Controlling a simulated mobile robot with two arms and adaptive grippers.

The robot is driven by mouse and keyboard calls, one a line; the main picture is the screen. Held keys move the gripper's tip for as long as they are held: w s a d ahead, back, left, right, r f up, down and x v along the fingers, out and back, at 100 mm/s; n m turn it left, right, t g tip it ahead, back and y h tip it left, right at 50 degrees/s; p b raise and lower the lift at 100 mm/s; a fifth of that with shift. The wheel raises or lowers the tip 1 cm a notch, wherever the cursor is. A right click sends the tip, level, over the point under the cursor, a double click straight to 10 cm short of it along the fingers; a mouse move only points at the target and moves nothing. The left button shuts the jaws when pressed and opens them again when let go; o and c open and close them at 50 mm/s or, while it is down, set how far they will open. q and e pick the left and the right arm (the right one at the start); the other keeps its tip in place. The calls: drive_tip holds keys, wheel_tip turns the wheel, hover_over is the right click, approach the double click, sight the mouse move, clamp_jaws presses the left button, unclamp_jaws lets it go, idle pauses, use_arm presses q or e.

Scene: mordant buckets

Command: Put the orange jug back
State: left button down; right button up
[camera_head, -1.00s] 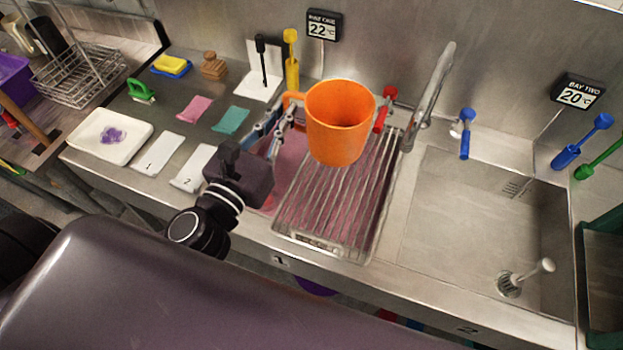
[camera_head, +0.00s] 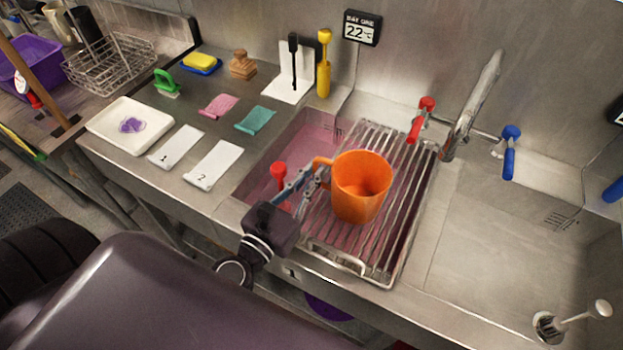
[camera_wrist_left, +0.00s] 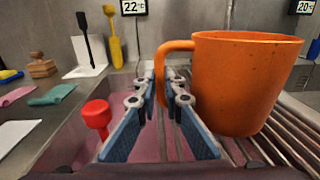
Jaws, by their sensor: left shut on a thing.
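The orange jug (camera_head: 363,190) is upright over the wire rack (camera_head: 338,238) that spans part of the left sink basin. I cannot tell whether its base touches the bars. My left gripper (camera_head: 316,174) is shut on the jug's handle, at the jug's left side. In the left wrist view the jug (camera_wrist_left: 243,85) fills the right side, with its handle between the two blue-padded fingers (camera_wrist_left: 160,95). The jug's inside looks empty in the head view. My right gripper is not in view.
Pink liquid lies in the basin (camera_head: 300,150), where a red-topped tool (camera_head: 279,172) stands left of the rack. A red tap handle (camera_head: 421,120) and the faucet (camera_head: 472,105) stand behind the jug. The right basin (camera_head: 500,240) has open room.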

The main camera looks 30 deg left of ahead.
use_arm(q)
drive_tip(key=shift+f, duration=0.1)
drive_tip(key=c, duration=2)
unclamp_jaws()
drive_tip(key=shift+c, duration=0.2)
drive_tip(key=s+b, duration=0.2)
drive_tip(key=s, duration=0.1)
drive_tip(key=s+b, duration=0.2)
drive_tip(key=s, duration=0.2)
drive_tip(key=s+b, duration=0.2)
drive_tip(key=s, duration=0.1)
drive_tip(key=shift+s+a+f, duration=0.15)
drive_tip(key=shift+s+a, duration=0.1)
drive_tip(key=shift+a, duration=0.15)
drive_tip(key=shift+s+a+r, duration=0.1)
drive_tip(key=shift+s+r, duration=0.15)
drive_tip(key=shift+s, duration=0.5)
